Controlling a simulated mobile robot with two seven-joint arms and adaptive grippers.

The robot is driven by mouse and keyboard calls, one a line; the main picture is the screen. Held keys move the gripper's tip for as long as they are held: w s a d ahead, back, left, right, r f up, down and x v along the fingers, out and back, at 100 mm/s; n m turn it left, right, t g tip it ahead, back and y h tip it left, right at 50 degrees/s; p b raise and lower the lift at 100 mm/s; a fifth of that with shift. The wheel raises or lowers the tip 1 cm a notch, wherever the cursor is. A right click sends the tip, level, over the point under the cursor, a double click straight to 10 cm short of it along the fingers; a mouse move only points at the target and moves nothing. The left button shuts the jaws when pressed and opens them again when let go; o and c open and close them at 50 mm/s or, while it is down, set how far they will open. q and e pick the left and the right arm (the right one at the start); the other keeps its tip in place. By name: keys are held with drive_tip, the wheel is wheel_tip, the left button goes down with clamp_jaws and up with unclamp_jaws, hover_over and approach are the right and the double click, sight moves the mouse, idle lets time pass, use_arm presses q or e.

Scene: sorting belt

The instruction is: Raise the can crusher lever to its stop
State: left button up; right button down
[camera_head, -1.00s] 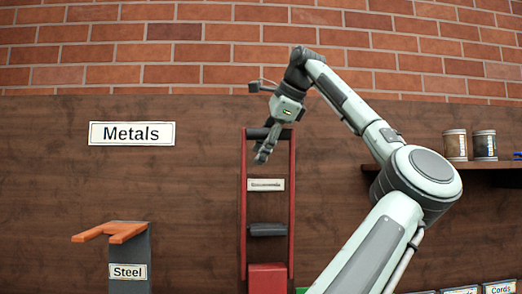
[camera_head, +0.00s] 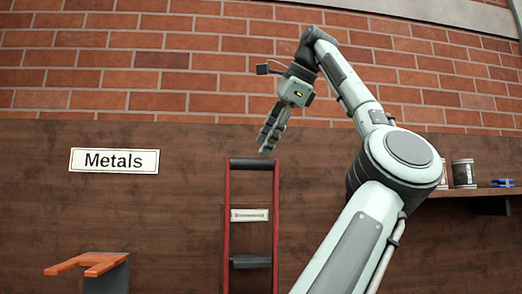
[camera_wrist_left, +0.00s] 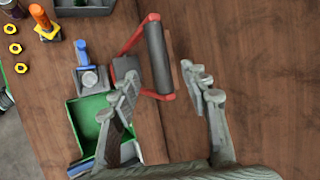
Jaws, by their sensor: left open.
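The can crusher is a tall red frame (camera_head: 227,225) with a dark bar (camera_head: 252,164) across its top, a label plate partway down and a second dark bar lower. Its lower end is cut off in the head view. My left gripper (camera_head: 267,143) hangs fingers down just above the top bar, a little to its right in the picture. In the left wrist view the gripper (camera_wrist_left: 160,76) is open, with the dark bar (camera_wrist_left: 158,58) and its red side arms between and beyond the fingertips. The fingers look empty; I cannot tell if they touch the bar.
An orange-topped steel post (camera_head: 90,262) stands at lower left, below the Metals sign (camera_head: 114,160). A shelf with cans (camera_head: 463,173) is at right. The wrist view shows a green bin (camera_wrist_left: 85,118) and a blue-handled device (camera_wrist_left: 84,55) beside the crusher.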

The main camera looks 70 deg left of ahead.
sight(248, 165)
use_arm(q)
drive_tip(key=shift+c, duration=0.2)
